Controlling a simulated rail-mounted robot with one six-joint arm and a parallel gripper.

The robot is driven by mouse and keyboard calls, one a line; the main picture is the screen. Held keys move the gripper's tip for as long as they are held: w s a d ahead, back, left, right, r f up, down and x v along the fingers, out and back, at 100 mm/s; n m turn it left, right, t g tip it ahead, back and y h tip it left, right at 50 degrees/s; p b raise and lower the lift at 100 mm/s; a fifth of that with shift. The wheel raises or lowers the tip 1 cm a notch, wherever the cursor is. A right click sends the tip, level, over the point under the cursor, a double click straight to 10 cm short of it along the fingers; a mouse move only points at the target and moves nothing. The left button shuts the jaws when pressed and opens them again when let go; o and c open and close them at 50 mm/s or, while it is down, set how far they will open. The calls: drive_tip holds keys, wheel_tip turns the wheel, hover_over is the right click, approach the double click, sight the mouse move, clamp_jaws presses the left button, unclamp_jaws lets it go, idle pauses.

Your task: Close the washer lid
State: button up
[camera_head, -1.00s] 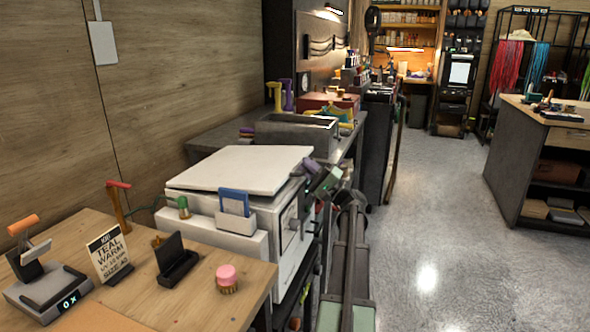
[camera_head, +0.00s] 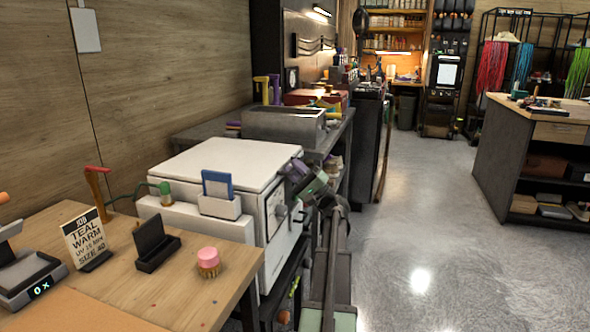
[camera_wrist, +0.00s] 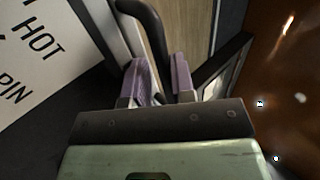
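The washer is a white box (camera_head: 257,235) beside the wooden table, with a dark curved handle or knob on its right side. Its flat white lid (camera_head: 225,162) lies level on top, with a thin dark line along its edge. My gripper (camera_head: 297,170), with purple fingertips, is at the right edge of the washer, close to the lid's front right corner. In the wrist view my gripper (camera_wrist: 161,80) has its fingers apart, with nothing clearly held. A curved dark handle (camera_wrist: 152,28) shows just beyond the fingertips. A white panel with "HOT" and "PIN" (camera_wrist: 40,50) shows at left.
A white holder with a blue card (camera_head: 218,195) stands at the washer's near side. The wooden table (camera_head: 190,285) holds a pink-topped brush (camera_head: 208,262), a black stand (camera_head: 155,245) and a sign (camera_head: 84,238). A grey basin (camera_head: 283,126) is behind. The floor at right is clear.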

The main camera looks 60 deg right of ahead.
drive_tip(key=shift+f, duration=0.15)
drive_tip(key=b+v, duration=0.7)
drive_tip(key=v, duration=0.3)
drive_tip(key=shift+s, duration=0.3)
drive_tip(key=shift+d, duration=0.1)
